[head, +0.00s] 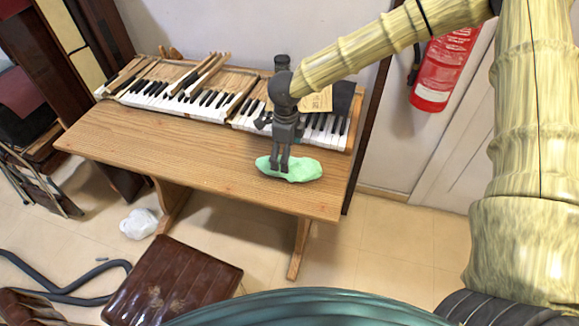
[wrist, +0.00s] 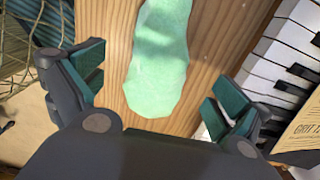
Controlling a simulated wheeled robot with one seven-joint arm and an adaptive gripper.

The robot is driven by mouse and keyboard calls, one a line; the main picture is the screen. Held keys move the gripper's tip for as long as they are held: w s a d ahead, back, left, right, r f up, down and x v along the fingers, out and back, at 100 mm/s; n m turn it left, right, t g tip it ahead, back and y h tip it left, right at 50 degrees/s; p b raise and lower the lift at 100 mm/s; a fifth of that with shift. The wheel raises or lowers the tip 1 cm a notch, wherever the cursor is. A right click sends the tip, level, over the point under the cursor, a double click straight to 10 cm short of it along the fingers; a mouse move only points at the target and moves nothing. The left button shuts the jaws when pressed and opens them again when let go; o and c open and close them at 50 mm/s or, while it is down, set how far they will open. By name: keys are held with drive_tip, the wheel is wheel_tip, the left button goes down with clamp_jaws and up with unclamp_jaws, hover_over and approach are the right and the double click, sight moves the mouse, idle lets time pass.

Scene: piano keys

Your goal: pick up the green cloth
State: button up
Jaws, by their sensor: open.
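The green cloth (head: 302,170) is a flat, pale mint-green patch lying on the wooden table (head: 150,148) near its right front part. My gripper (head: 279,168) points down over the cloth's left part in the head view; I cannot tell there whether the fingertips touch it. In the wrist view, the cloth (wrist: 158,60) lies between and beyond the two spread fingers of my gripper (wrist: 158,88). The jaws are open with nothing between them that they hold. The top end of the cloth is cut off by the wrist picture's edge.
Piano keys (head: 160,98) in wooden frames line the table's back edge, behind my gripper; they also show at right in the wrist view (wrist: 290,60). The left part of the tabletop is clear. A brown leather seat (head: 172,284) and a white bag (head: 138,223) are on the floor.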

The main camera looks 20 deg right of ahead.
drive_tip(key=shift+d+f+p, duration=0.2)
drive_tip(key=shift+f+p, duration=0.15)
drive_tip(key=shift+f, duration=1)
drive_tip(key=shift+d+f+p, duration=0.15)
drive_tip(key=shift+f+p, duration=0.2)
drive_tip(key=shift+f, duration=0.95)
drive_tip(key=shift+c, duration=0.4)
drive_tip(key=c, duration=0.9)
drive_tip(key=shift+r, duration=0.1)
drive_tip(key=shift+r, duration=0.6)
wheel_tip(320, 180, up, 2)
drive_tip(key=shift+b, duration=0.6)
drive_tip(key=s+a+b, duration=0.1)
drive_tip(key=s, duration=0.4)
drive_tip(key=s+a+r+b, duration=0.1)
drive_tip(key=s, duration=0.4)
drive_tip(key=s+a+b, duration=0.1)
drive_tip(key=s, duration=0.4)
drive_tip(key=shift+s+a+r, duration=0.35)
